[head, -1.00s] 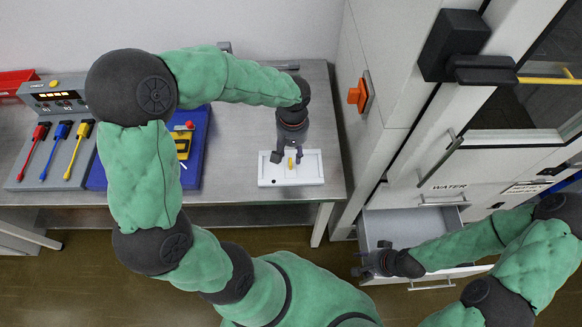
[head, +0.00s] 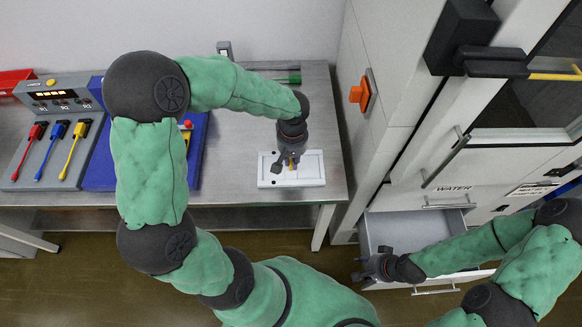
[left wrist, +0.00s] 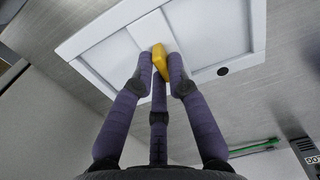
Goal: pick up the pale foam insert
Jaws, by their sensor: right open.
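A flat white rectangular tray (head: 315,180) lies near the right end of the metal bench. In the left wrist view, the tray (left wrist: 88,38) has pale panels inside a raised rim and a dark round spot. I cannot tell which part is the foam insert. A yellow upright piece (left wrist: 160,62) stands near its middle. My left gripper (head: 288,165) is over the tray, pointing down. Its fingertips (left wrist: 161,62) are on either side of the yellow piece, close to it; whether both touch is unclear. My right gripper (head: 366,267) is open and empty by the drawer.
An open, empty-looking drawer (head: 385,228) stands out of the white cabinet at right. A blue board (head: 108,172) and a grey keypad panel (head: 62,165) with red, blue and yellow plugs are on the left. Bare bench lies between the blue board and the tray.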

